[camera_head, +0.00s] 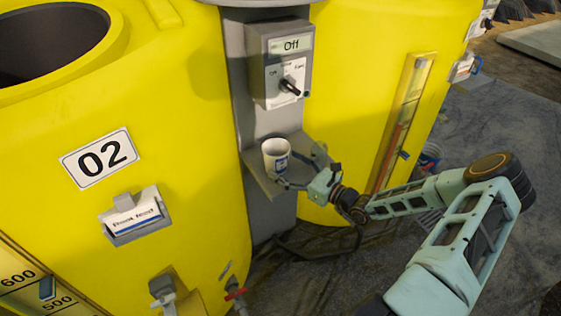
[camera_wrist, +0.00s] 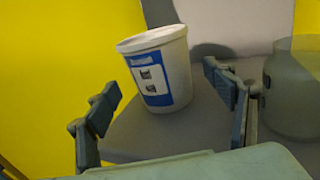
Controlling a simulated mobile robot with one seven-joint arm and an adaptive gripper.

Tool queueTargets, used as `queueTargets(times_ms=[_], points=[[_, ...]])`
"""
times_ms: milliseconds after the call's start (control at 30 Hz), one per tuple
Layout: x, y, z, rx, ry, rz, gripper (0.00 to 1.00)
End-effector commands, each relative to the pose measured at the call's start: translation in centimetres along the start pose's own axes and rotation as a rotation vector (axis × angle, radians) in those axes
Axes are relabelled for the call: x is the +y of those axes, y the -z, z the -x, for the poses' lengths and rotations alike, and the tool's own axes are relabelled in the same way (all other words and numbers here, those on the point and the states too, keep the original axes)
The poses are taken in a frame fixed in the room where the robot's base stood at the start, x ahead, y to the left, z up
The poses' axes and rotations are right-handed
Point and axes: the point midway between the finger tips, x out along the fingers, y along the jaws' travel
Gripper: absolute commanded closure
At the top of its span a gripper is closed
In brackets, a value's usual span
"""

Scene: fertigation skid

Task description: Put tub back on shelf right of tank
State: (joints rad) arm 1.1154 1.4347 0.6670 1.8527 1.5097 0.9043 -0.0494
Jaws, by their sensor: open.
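The white tub (camera_head: 275,157) with a blue label stands on the small grey shelf (camera_head: 262,183) below the switch box, to the right of yellow tank 02 (camera_head: 185,120). In the wrist view the tub (camera_wrist: 158,75) shows its label and looks tilted in the picture, with its base on the shelf (camera_wrist: 150,132). My gripper (camera_head: 300,168) is at the shelf from the right. In the wrist view my gripper (camera_wrist: 168,105) has its fingers wide apart on either side of the tub, with gaps between them and it. The tub's far side is hidden.
A grey box (camera_head: 280,65) with a switch and an "Off" display is mounted above the shelf. A second yellow tank (camera_head: 360,60) stands on the right behind my arm. A red-handled valve (camera_head: 236,294) sits low. In the wrist view, a greyish rounded object (camera_wrist: 293,90) stands at the right.

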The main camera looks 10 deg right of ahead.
Motion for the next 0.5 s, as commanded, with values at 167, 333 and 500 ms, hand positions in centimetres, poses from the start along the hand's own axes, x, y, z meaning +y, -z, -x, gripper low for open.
queueTargets(times_ms=[167,333,500], points=[[-0.2,-0.1,4.2,0.001,0.004,0.0,0.24],[-0.1,0.0,7.3,0.002,0.003,0.001,0.24],[-0.1,0.0,9.0,0.001,0.001,0.0,0.24]])
